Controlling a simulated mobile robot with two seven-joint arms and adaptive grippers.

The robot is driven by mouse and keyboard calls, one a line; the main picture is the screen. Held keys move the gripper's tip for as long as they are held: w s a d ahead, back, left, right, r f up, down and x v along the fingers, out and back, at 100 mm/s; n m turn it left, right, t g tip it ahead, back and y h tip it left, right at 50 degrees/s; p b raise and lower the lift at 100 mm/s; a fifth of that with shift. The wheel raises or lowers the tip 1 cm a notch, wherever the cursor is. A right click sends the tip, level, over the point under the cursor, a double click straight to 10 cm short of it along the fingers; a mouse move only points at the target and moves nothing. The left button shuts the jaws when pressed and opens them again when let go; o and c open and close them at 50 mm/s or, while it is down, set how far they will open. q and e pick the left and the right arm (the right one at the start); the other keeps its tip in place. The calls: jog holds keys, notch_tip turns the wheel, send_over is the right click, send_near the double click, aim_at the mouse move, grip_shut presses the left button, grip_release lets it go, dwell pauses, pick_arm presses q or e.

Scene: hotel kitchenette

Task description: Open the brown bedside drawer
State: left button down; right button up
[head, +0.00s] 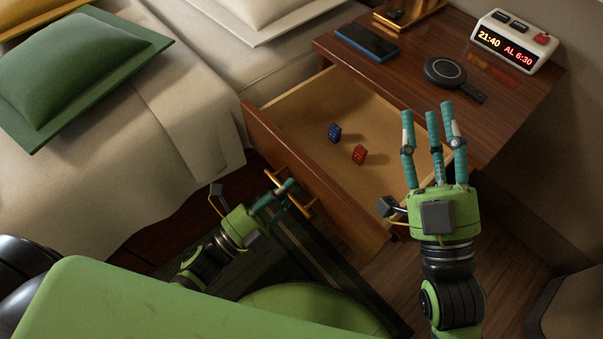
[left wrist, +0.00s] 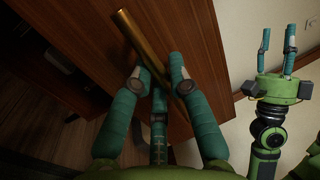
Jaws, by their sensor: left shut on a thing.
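The brown bedside drawer (head: 335,195) stands well pulled out of the nightstand (head: 490,95), its pale wooden inside showing in the head view. The fingers of my left gripper (head: 287,190) are shut around the brass bar handle on the drawer front. In the left wrist view the handle (left wrist: 131,34) passes between the teal fingertips of this gripper (left wrist: 165,75). My right gripper (head: 430,118) is open and empty, its fingers spread and pointing up, over the drawer's right side in the head view. It also shows in the left wrist view (left wrist: 283,60).
A blue die (head: 335,133) and a red die (head: 359,154) lie in the drawer. A phone (head: 367,42), a round black charger (head: 446,73) and a clock (head: 509,41) are on the nightstand top. The bed (head: 170,110) stands close at left.

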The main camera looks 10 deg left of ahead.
pick_arm(q)
jog(key=shift+s+a, duration=0.45)
jog(key=shift+s, duration=0.1)
pick_arm(e)
jog(key=shift+w+d+f+g+h, duration=0.15)
jog(key=shift+w+f+g+h, duration=0.3)
jog(key=shift+f, duration=0.3)
pick_arm(q)
jog(key=c, duration=1.1)
grip_release()
jog(key=shift+c, duration=0.2)
jog(key=v, duration=1.2)
